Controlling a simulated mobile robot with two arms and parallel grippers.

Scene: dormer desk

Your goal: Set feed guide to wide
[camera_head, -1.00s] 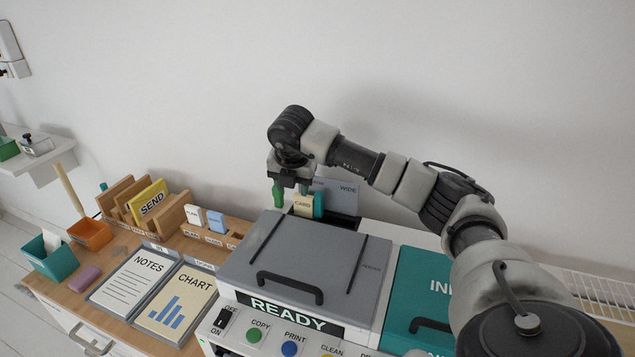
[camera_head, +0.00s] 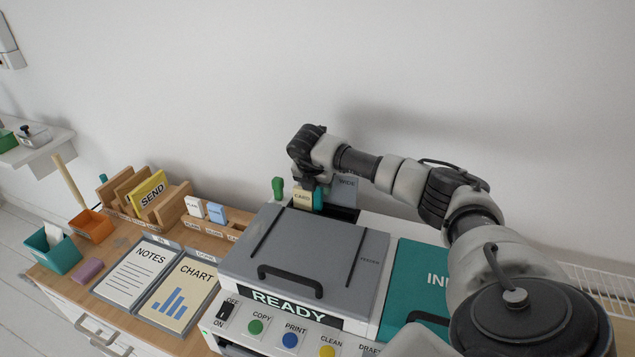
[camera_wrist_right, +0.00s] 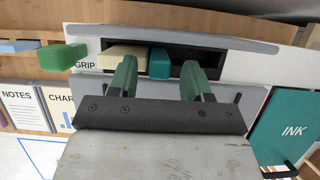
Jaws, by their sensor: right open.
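The feed guide appears as a teal block (camera_head: 318,199) in a dark slot at the back of the grey printer (camera_head: 310,250). A cream CARD piece (camera_head: 302,195) stands to its left, and a grey panel marked WIDE (camera_head: 346,187) stands behind to its right. My right gripper (camera_head: 311,186) is over the slot, open and empty. In the right wrist view its green fingers (camera_wrist_right: 159,72) are on either side of the teal block (camera_wrist_right: 160,63), which is closer to the left finger. Whether they touch it is unclear. My left gripper is out of view.
A green grip piece (camera_head: 278,187) rises just left of the slot. The teal INK cover (camera_head: 412,282) is to the printer's right. A wooden SEND sorter (camera_head: 152,197), NOTES (camera_head: 135,270) and CHART (camera_head: 178,293) sheets are to the left. The wall rises behind.

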